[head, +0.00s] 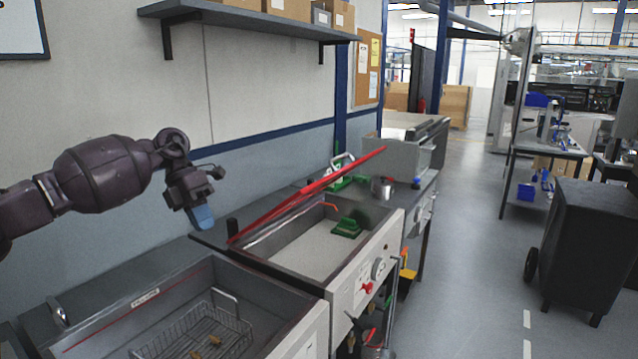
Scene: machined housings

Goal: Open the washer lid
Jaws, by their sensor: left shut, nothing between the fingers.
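The washer (375,255) is a pale-fronted unit with a sunken steel basin, in the middle of the head view. Its red-edged lid (312,190) is seen nearly edge-on, slanting up to the right above the back of the basin. The lid stands raised, and the basin is uncovered; how far it is tilted back is hard to tell. My left gripper (203,217), with blue fingertips, is shut and empty. It hangs to the left of the lid's near end, apart from it in the picture. My right gripper is out of view.
A nearer basin (290,309) holds a wire basket (205,338) with small brown parts. A green object (348,228) lies in the washer's basin. A metal cup (382,188) stands behind it. A wall shelf (250,16) hangs above. A dark cart (580,240) stands right, beyond clear floor.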

